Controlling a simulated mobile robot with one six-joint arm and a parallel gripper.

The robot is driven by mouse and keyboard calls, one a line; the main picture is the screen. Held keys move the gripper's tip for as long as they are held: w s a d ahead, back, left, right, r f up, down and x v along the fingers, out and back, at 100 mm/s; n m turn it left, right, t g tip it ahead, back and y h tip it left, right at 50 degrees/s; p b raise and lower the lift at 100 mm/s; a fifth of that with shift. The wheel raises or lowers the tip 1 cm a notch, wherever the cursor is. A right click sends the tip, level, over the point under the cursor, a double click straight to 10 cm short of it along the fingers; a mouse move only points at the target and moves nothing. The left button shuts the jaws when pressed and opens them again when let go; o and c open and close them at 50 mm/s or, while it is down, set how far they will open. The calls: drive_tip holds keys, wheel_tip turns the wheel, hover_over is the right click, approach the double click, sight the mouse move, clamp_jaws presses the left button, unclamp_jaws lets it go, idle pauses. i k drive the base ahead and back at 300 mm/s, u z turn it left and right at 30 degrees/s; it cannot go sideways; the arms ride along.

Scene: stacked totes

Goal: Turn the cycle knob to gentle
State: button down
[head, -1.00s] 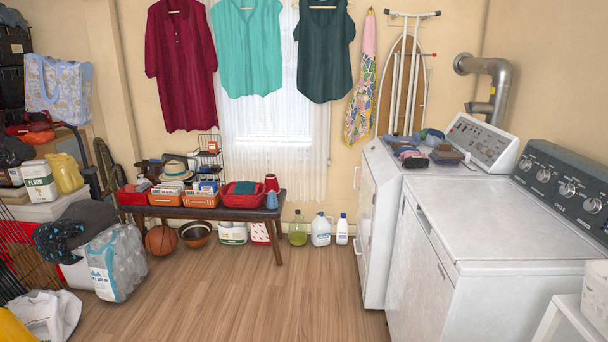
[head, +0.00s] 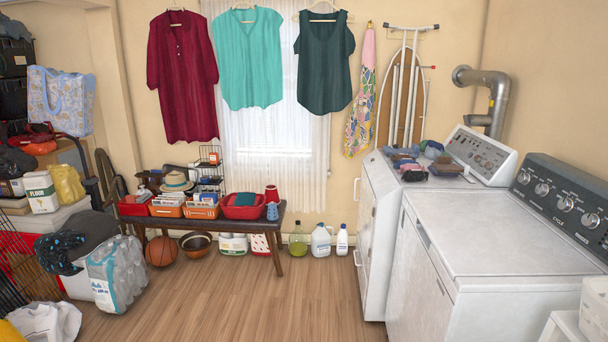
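The word CYCLE is printed on the dark control panel (head: 550,190) of the near white machine (head: 500,235), at the right in the head view. Just above that word is a round silver knob (head: 566,204), which appears to be the cycle knob. Other similar knobs sit in the same row on both sides of it. The knob's pointer and the small setting marks, including gentle, are too small to read. My gripper is not in view.
A second white machine (head: 375,215) stands beyond the near one, with folded clothes (head: 415,163) on top. A white stool or shelf (head: 566,325) is at the lower right corner. A bench (head: 275,222) with baskets lines the back wall. The wooden floor (head: 240,300) in the middle is clear.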

sight(566, 204)
drive_tip(key=u, duration=1.7)
drive_tip(key=k, duration=0.1)
drive_tip(key=z, duration=3.15)
drive_tip(key=k, duration=0.65)
drive_tip(key=u, duration=0.4)
drive_tip(key=i, duration=1)
drive_tip(key=u, duration=0.3)
